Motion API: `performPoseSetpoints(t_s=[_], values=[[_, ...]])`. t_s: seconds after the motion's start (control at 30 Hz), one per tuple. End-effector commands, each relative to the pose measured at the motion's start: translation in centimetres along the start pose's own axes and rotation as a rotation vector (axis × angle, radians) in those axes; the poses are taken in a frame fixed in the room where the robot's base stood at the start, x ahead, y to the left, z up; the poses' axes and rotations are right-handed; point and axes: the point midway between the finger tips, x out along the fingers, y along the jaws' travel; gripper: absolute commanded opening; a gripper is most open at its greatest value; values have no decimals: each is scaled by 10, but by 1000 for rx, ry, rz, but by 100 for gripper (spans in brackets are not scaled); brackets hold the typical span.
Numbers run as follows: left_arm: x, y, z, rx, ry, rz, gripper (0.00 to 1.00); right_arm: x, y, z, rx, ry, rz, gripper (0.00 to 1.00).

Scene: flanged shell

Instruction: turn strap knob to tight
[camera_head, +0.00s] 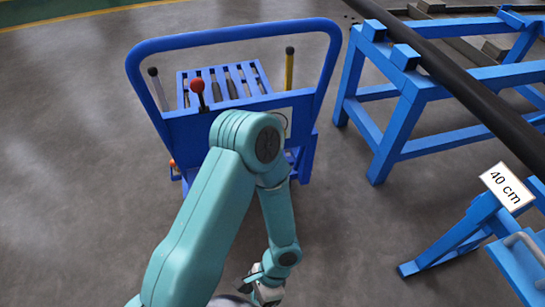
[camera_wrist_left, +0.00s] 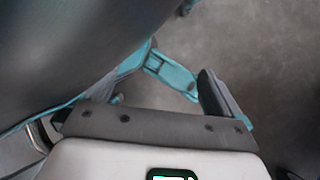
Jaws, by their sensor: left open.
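A red ball knob (camera_head: 197,86) stands on a short dark stem at the blue cart (camera_head: 185,128). I cannot tell whether it is the strap knob, and no strap is clearly visible. My left arm reaches up in front of the cart and folds back down. My left gripper (camera_head: 264,290) is low at the bottom edge of the head view, well apart from the cart. It is open, with nothing visible in it; one dark finger (camera_wrist_left: 220,98) shows in the left wrist view over bare floor. My right gripper is not in view.
A blue stand (camera_head: 400,110) at the right carries a long black pipe (camera_head: 470,92). Another blue stand (camera_head: 455,245) with a "40 cm" sign (camera_head: 507,187) is at the lower right. The grey floor between cart and stands is clear. A yellow post (camera_head: 289,70) rises at the cart.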

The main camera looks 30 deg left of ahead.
Motion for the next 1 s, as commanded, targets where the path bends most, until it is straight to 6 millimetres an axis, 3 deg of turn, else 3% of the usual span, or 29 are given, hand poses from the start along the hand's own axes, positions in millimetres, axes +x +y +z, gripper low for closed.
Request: performPoseSetpoints(t_s=[0.17,0.27,0.3,0.4,0.53,0.6,0.73,1.0], values=[[-32,-68,26,239,-267,-411,100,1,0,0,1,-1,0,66],[-87,-121,19,338,-398,-781,100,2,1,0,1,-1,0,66],[-116,-137,10,359,-433,-947,100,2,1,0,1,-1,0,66],[-191,-156,-15,370,-464,-1332,100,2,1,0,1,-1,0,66],[-261,-150,-38,331,-435,-1677,100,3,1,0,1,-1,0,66],[-282,-144,-44,310,-414,-1781,100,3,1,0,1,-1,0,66],[-298,-147,-47,288,-396,-1853,100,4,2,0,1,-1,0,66],[-314,-202,-44,282,-401,-1850,100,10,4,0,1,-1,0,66]])
